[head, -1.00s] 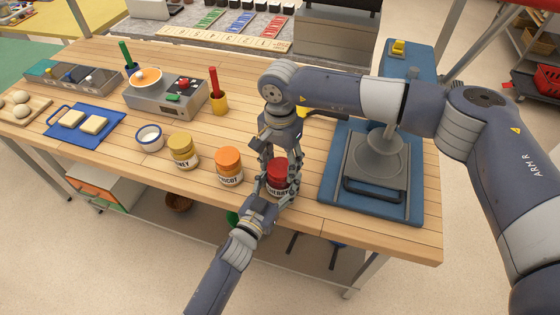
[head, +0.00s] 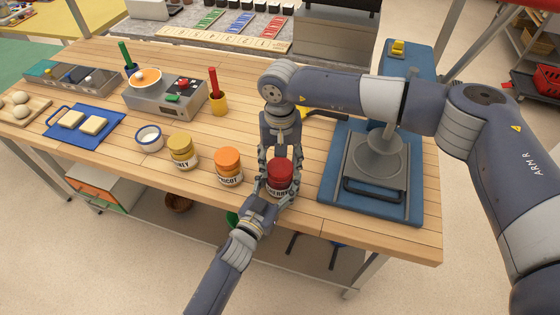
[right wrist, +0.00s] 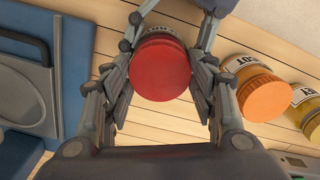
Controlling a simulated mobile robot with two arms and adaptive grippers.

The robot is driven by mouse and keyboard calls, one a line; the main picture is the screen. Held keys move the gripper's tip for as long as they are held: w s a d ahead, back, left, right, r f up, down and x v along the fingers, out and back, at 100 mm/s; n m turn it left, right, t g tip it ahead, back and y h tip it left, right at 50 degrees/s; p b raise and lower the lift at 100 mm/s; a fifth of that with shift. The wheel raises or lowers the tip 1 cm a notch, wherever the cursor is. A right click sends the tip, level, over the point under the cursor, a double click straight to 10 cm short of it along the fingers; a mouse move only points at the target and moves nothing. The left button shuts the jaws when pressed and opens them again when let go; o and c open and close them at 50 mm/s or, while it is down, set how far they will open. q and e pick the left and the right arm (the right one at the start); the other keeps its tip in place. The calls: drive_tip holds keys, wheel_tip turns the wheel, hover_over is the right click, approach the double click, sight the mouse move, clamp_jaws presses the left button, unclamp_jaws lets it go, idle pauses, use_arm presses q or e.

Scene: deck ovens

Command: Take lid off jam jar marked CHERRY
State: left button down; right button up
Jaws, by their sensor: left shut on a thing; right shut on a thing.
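The CHERRY jar (head: 279,190), with a red lid (head: 280,172), stands near the front edge of the wooden bench. Its label is partly hidden by fingers. My left gripper (head: 278,196) comes from the front and is shut on the jar low down. I cannot tell whether there is a gap between lid and jar.
An apricot jar (head: 228,167) with an orange lid and a jar with a yellow lid (head: 182,151) stand to the left. A small bowl (head: 149,138) is beyond them. A grey press on a blue base (head: 326,190) stands close on the right.

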sight(280, 167)
drive_tip(key=shift+r, duration=0.15)
drive_tip(key=shift+r, duration=0.95)
drive_tip(key=shift+r, duration=2)
use_arm(q)
drive_tip(key=shift+c, duration=2.2)
unclamp_jaws()
